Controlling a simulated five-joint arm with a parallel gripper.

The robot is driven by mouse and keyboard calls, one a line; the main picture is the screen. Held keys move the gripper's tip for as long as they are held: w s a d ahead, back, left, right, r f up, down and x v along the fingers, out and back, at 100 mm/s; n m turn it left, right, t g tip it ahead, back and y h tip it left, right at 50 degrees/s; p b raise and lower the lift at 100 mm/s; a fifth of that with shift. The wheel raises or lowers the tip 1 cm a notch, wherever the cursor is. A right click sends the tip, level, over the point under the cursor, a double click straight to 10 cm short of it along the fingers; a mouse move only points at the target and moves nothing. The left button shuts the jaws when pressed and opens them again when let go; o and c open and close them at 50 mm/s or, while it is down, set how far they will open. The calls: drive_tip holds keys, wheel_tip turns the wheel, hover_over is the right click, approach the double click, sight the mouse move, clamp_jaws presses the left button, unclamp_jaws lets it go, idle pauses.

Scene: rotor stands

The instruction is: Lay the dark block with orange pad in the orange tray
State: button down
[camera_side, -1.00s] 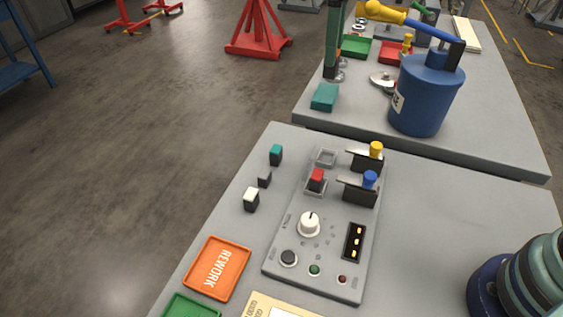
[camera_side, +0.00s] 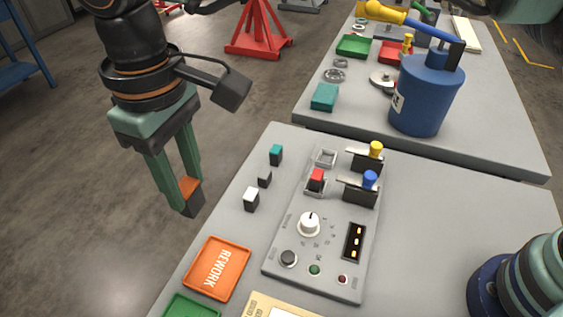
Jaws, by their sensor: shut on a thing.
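My gripper (camera_side: 186,205) is at the left of the view, pointing down, in the air beyond the left edge of the near table. It is shut on the dark block with the orange pad (camera_side: 190,188), which sits between the fingertips with part of its orange face showing. The orange tray (camera_side: 217,268), with REWORK written in it, lies near the table's left edge, lower and to the right of my gripper in the picture. No block shows in the tray.
Blocks with teal (camera_side: 276,154) and white (camera_side: 251,199) tops and a small dark block (camera_side: 264,180) stand left of the grey control panel (camera_side: 330,240). A green tray (camera_side: 190,306) is below the orange one. A blue canister (camera_side: 425,95) stands on the far table.

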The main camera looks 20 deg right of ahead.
wheel_tip(320, 180, down, 19)
drive_tip(key=shift+r, duration=0.15)
idle(0.4)
drive_tip(key=c, duration=0.5)
unclamp_jaws()
